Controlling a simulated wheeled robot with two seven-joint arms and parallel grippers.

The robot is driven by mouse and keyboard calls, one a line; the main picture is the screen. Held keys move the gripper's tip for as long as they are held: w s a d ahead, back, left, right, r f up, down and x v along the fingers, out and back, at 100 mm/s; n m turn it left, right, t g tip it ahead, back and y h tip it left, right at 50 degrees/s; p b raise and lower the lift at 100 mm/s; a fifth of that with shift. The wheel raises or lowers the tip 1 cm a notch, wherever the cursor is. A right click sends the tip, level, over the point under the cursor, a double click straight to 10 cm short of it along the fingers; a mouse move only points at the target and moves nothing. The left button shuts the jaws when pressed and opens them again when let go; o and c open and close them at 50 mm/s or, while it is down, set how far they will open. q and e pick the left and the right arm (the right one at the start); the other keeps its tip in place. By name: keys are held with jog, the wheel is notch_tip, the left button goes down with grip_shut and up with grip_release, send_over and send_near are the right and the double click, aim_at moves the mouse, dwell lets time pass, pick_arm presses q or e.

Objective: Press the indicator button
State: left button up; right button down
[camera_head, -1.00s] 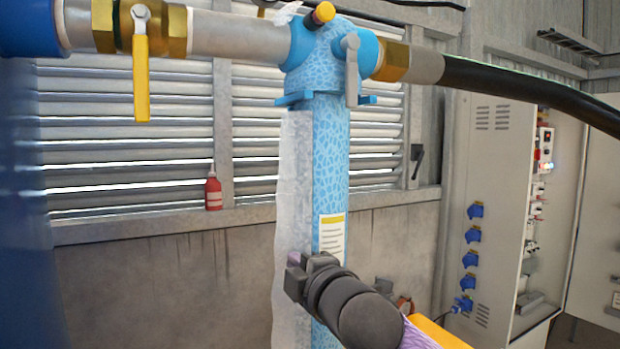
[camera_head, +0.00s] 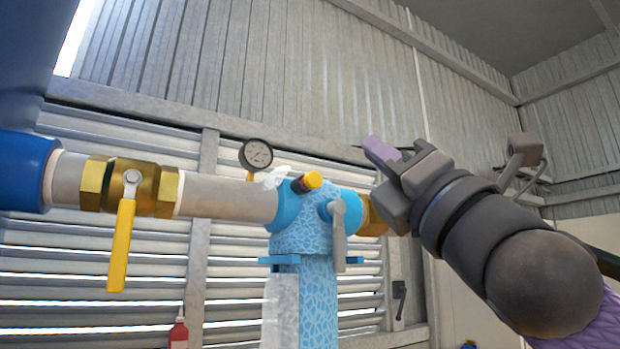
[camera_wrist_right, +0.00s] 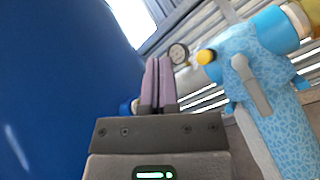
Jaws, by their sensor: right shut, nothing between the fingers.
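The indicator button is a short cylinder with a yellow-orange cap (camera_head: 312,181) and a dark body, on top of the light blue patterned valve post (camera_head: 305,235). It also shows in the right wrist view (camera_wrist_right: 206,57). My right gripper (camera_head: 372,145) is raised to the right of the button and higher in the picture, apart from it. Its purple fingers (camera_wrist_right: 158,82) are shut together with nothing between them. My left gripper is not in view.
A round pressure gauge (camera_head: 256,154) stands left behind the button. A grey lever (camera_head: 338,235) hangs on the post. A yellow-handled brass valve (camera_head: 122,235) sits on the pipe at left. A blue tank (camera_head: 45,60) fills the left edge.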

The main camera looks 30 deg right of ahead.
aim_at(314, 180)
dwell(0.3)
jog(key=w, duration=0.8)
jog(key=shift+w+a, duration=0.3)
jog(key=shift+w, duration=0.1)
dwell(1.7)
jog(key=shift+w+p, duration=0.35)
jog(key=shift+w, duration=0.05)
jog(key=shift+w, duration=0.35)
dwell(0.5)
jog(key=shift+s, duration=0.75)
jog(key=shift+s, duration=0.1)
